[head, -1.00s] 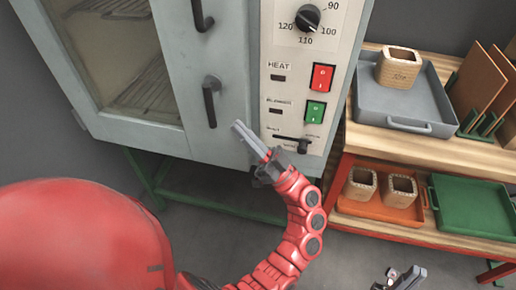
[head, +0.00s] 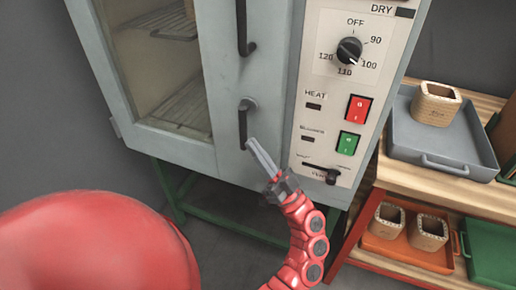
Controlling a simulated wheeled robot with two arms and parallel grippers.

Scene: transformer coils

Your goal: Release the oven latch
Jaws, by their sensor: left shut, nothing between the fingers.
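The oven (head: 203,85) is a pale grey-blue cabinet with a glass window in its door, and the door looks shut. Two black handles sit upright near the door's right edge: an upper handle (head: 242,28) and a lower handle (head: 243,125). Which of them is the latch is not marked. My left gripper (head: 252,143) is shut and empty, its fingertips pointing up and left at the lower end of the lower handle. I cannot tell whether they touch it. My right gripper is out of view.
The control panel right of the door has a dial (head: 349,51), a red switch (head: 359,109), a green switch (head: 347,143) and a black slider (head: 322,171). A shelf at right holds a grey tray (head: 455,165), an orange tray (head: 410,254) with two coils, and a green tray (head: 490,255).

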